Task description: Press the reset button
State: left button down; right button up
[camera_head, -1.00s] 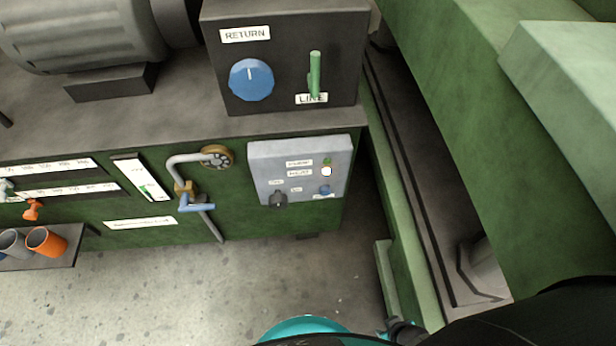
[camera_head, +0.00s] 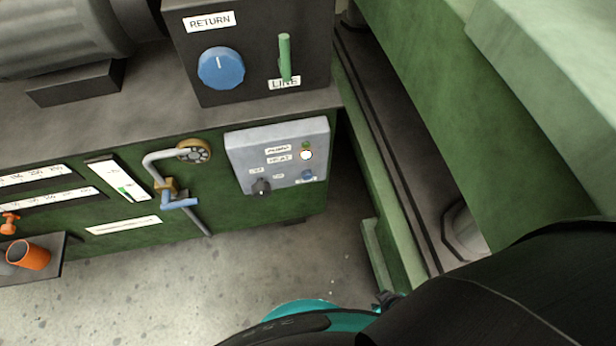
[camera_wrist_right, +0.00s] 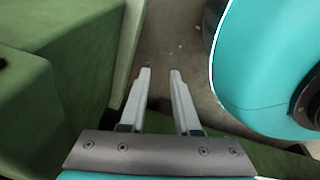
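A light grey control box (camera_head: 240,150) is mounted on the front of the green machine in the head view. On its right side are a small green lamp (camera_head: 306,146), a bright white round light (camera_head: 306,155) and a blue button (camera_head: 308,175) with a label too small to read. A black knob (camera_head: 261,187) is at its lower left. My right gripper (camera_head: 385,299) shows only as a small dark part below and right of the box, apart from it. In the right wrist view its two fingers (camera_wrist_right: 160,73) are apart with nothing between them. My left gripper is not in view.
Above stands a dark box with a blue RETURN dial (camera_head: 221,68) and a green LINE lever (camera_head: 285,58). A bent pipe with a blue handle (camera_head: 179,201) is left of the control box. Green machine walls (camera_head: 480,110) close the right side. Grey floor (camera_head: 130,290) is open in front.

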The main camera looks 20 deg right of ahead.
grip_shut()
jog(key=shift+d, duration=0.1)
dwell(1.2)
